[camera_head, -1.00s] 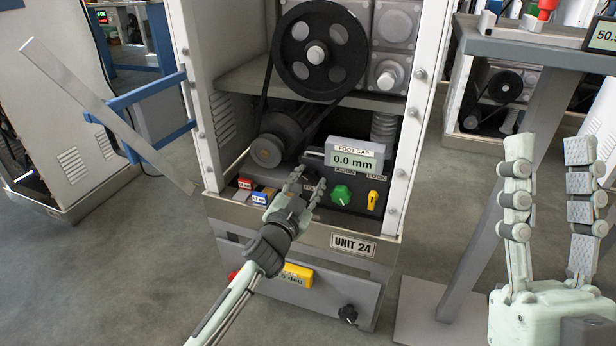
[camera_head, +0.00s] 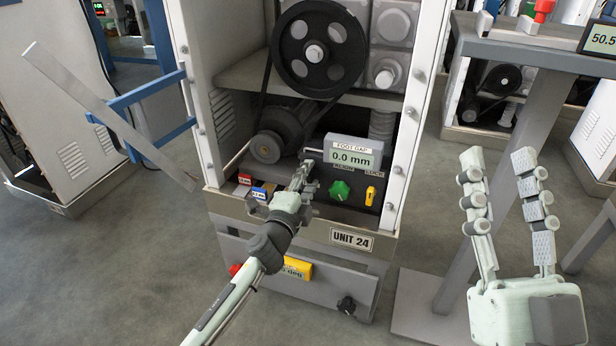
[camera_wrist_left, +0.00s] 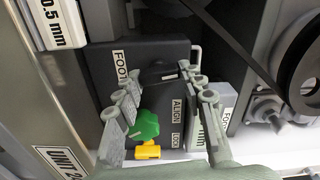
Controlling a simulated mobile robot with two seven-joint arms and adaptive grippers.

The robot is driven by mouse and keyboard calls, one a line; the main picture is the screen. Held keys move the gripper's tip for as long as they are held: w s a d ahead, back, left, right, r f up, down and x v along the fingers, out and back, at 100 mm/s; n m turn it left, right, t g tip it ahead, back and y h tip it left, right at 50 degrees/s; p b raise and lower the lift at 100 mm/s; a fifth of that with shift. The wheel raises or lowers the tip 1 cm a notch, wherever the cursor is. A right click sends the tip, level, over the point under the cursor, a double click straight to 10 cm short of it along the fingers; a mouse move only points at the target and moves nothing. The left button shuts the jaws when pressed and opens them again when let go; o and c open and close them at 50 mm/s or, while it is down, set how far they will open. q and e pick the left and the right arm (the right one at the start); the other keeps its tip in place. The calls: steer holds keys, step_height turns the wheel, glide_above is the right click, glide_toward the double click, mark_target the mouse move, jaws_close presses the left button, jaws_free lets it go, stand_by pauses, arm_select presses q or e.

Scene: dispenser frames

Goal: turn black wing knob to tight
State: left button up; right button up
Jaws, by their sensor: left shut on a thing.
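My left gripper (camera_head: 300,178) reaches onto the dark control panel under the FOOT GAP display. It is shut on a dark part, apparently the black wing knob (camera_wrist_left: 160,74), which shows between its fingertips in the left wrist view. In the head view the fingers hide this knob, so its angle cannot be told. A green knob (camera_head: 340,190) and a yellow knob (camera_head: 370,196) sit to its right, by the ALIGN and LOCK labels. The FOOT GAP display (camera_head: 353,157) reads 0.0 mm. My right gripper (camera_head: 497,160) is open and empty, in the air at right.
Red and blue labelled blocks (camera_head: 260,192) sit left of the panel. A black pulley (camera_head: 318,45) and motor (camera_head: 275,140) are above. Another black knob (camera_head: 346,305) is on the lower front. A grey stand (camera_head: 500,170) is behind my right gripper.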

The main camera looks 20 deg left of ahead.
arm_select(q)
steer(key=shift+m, duration=0.9)
arm_select(e)
steer(key=shift+w+f, duration=0.1)
steer(key=shift+f, duration=0.2)
steer(key=shift+a, duration=0.1)
arm_select(q)
steer(key=o, duration=1.2)
steer(key=shift+c, duration=0.2)
arm_select(e)
steer(key=shift+r, duration=0.2)
arm_select(q)
steer(key=shift+s+f, duration=0.15)
steer(key=shift+s, duration=0.25)
steer(key=s, duration=1.1)
steer(key=shift+a, duration=0.15)
